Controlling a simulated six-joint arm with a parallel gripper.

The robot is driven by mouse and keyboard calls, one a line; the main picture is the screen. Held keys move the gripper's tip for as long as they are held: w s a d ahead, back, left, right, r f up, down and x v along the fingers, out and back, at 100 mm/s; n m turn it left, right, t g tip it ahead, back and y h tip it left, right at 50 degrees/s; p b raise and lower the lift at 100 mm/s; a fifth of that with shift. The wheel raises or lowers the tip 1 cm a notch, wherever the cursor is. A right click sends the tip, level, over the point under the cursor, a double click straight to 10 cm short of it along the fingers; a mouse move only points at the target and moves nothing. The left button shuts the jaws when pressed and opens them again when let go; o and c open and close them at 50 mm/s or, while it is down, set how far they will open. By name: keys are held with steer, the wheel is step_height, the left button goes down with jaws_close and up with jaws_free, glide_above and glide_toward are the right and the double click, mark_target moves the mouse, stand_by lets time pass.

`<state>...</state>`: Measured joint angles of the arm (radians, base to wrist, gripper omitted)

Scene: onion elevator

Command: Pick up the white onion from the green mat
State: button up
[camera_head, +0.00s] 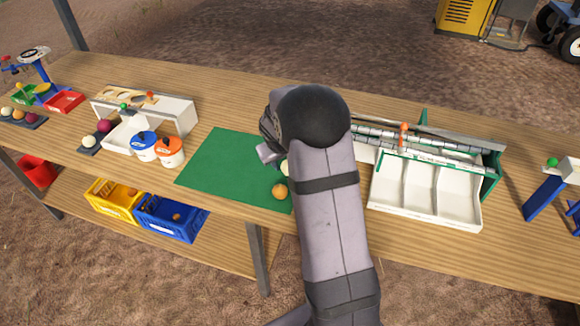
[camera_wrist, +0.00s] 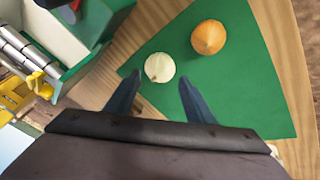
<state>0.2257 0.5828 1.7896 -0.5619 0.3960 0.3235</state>
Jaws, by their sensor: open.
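The white onion (camera_wrist: 160,67) lies on the green mat (camera_wrist: 258,95) in the wrist view. It is just beyond my open gripper (camera_wrist: 155,80), roughly between the lines of its two fingers and apart from them. An orange-brown onion (camera_wrist: 208,37) lies on the mat beside it, to the upper right. In the head view, the green mat (camera_head: 220,165) lies on the wooden table, and the orange-brown onion (camera_head: 279,191) is near its right side.
A white compartment tray (camera_head: 425,190) with metal rollers (camera_head: 400,135) stands right of my arm. Left of the mat stand a blue-lidded tub (camera_head: 145,145) and an orange-lidded tub (camera_head: 169,152). Yellow (camera_head: 112,201) and blue (camera_head: 168,218) crates sit on a lower shelf. The mat's left part is clear.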

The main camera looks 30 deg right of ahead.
steer(key=shift+p+x, duration=0.6)
steer(key=shift+x, duration=1.8)
steer(key=c, duration=0.8)
